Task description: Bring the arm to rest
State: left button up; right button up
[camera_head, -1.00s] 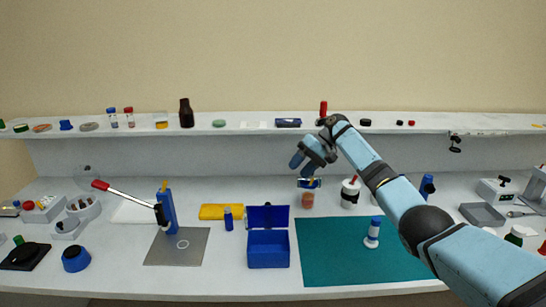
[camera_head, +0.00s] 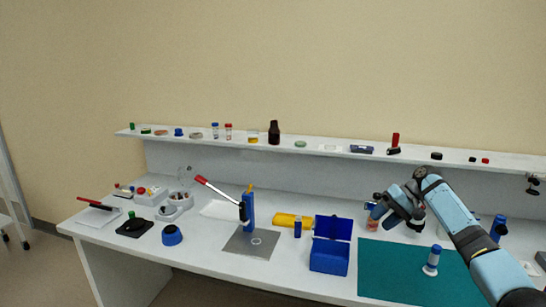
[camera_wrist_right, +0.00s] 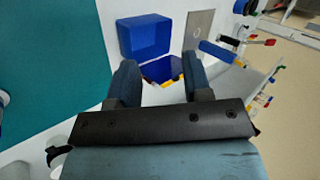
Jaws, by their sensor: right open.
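My right gripper (camera_head: 384,214) is in the head view at the right, above the back of the bench, with my blue arm coming in from the lower right. Its two dark blue fingers show in the right wrist view (camera_wrist_right: 160,82), apart, with nothing between them; the open blue box (camera_wrist_right: 146,38) lies beyond them. In the head view that blue box (camera_head: 329,257) stands on the bench to the left of my gripper, its lid up. My left gripper is out of view.
A green mat (camera_head: 385,275) lies under my right arm with a white and blue bottle (camera_head: 432,261) on it. A shelf (camera_head: 350,154) with bottles and dishes runs behind. A red-handled press (camera_head: 248,210) stands on a grey plate (camera_head: 240,244). Floor shows at the left.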

jog(key=s+a+f+n+h, duration=0.1)
jog(key=s+a+f, duration=0.15)
jog(key=f, duration=0.45)
jog(key=s+a+f+h, duration=0.1)
jog(key=s+a+f, duration=0.1)
jog(key=s+f, duration=0.3)
jog(key=s+a+f+n+h, duration=0.1)
jog(key=s+a+f, duration=0.1)
jog(key=s+f, duration=0.55)
jog(key=s+a+f+n+h, duration=0.1)
jog(key=s+a+f, duration=0.3)
jog(key=s, duration=0.6)
jog(key=s+d+r+m+t+h, duration=0.1)
jog(key=s+d+r+t+h, duration=0.15)
jog(key=s, duration=1.15)
jog(key=s+d+r+t+h, duration=0.1)
jog(key=s+d+r, duration=0.15)
jog(key=s, duration=1.15)
pick_arm(q)
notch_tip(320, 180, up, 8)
jog(key=p, duration=0.8)
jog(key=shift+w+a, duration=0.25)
pick_arm(e)
jog(key=w+a+f+t+y, duration=0.2)
jog(key=w+a+f+t, duration=0.2)
jog(key=w+a+t, duration=0.2)
jog(key=shift+a+f+n+t, duration=0.25)
jog(key=shift+n+t, duration=0.15)
jog(key=shift+t, duration=0.35)
